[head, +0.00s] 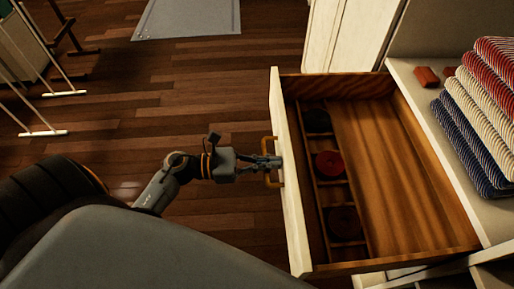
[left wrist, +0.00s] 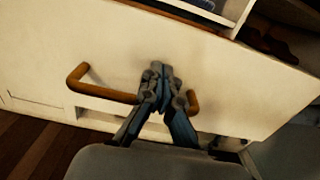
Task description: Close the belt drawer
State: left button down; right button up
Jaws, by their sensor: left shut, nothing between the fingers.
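The belt drawer (head: 292,200) is pulled out, its cream front facing left. Inside, a divided strip holds a dark rolled belt (head: 317,121), a red one (head: 329,163) and a dark brown one (head: 344,222). The brown handle (head: 268,150) is on the drawer front and also shows in the left wrist view (left wrist: 95,84). My left gripper (head: 276,162) is shut and empty at the handle, its tips close to the drawer front. In the left wrist view the fingers (left wrist: 157,72) cover the handle's middle; I cannot tell whether they touch the front. My right gripper is not in view.
Folded striped shirts (head: 482,115) and small red-brown blocks (head: 427,76) lie on the shelf right of the drawer. A cream cabinet door (head: 350,35) stands behind. A grey mat (head: 187,15) and white-footed racks (head: 42,133) are on the wooden floor.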

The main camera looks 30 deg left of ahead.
pick_arm(q)
jog(key=shift+w+d, duration=0.1)
dwell(0.3)
jog(key=b+x, duration=0.1)
jog(key=x, duration=1.7)
jog(key=b+x, duration=0.1)
jog(key=x, duration=0.8)
jog(key=b+x, duration=0.2)
jog(key=x, duration=0.5)
jog(key=shift+w+f, duration=0.1)
jog(key=shift+w, duration=0.05)
jog(key=shift+w+d, duration=0.25)
jog(key=shift+d, duration=0.15)
jog(key=shift+r, duration=0.2)
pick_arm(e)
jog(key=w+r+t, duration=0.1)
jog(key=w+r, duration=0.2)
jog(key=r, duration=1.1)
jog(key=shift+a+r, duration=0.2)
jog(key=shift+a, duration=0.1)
pick_arm(q)
jog(key=shift+r, duration=0.15)
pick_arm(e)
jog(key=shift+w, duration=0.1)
